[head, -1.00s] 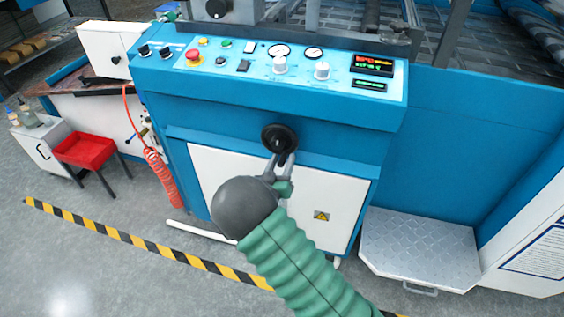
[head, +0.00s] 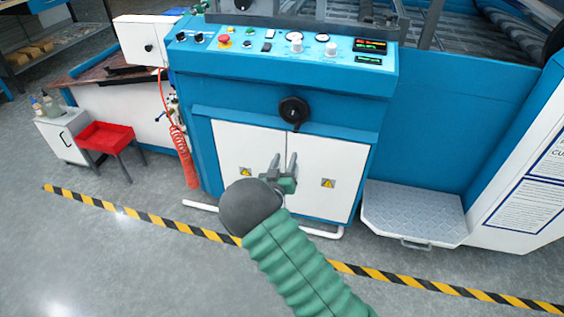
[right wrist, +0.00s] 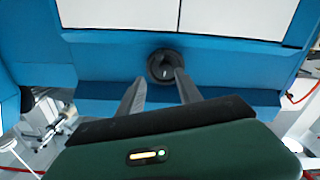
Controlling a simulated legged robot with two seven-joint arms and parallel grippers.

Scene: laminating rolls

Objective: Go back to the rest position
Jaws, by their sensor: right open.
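My right gripper (head: 284,162) is open and empty in the head view, in front of the white cabinet doors (head: 315,186) of the blue machine. Its two grey fingers point up, apart from each other, below the round black knob (head: 293,112). In the right wrist view, the gripper's fingers (right wrist: 160,88) are spread, and the black knob (right wrist: 163,66) shows beyond them, with nothing between the fingers. My left gripper does not show in either view.
The control panel (head: 280,46) with buttons and gauges sits above the knob. A metal step (head: 414,211) stands to the right. A red tray stool (head: 105,137) and a coiled red hose (head: 184,158) are at the left. Open grey floor with a striped line (head: 150,218) lies in front.

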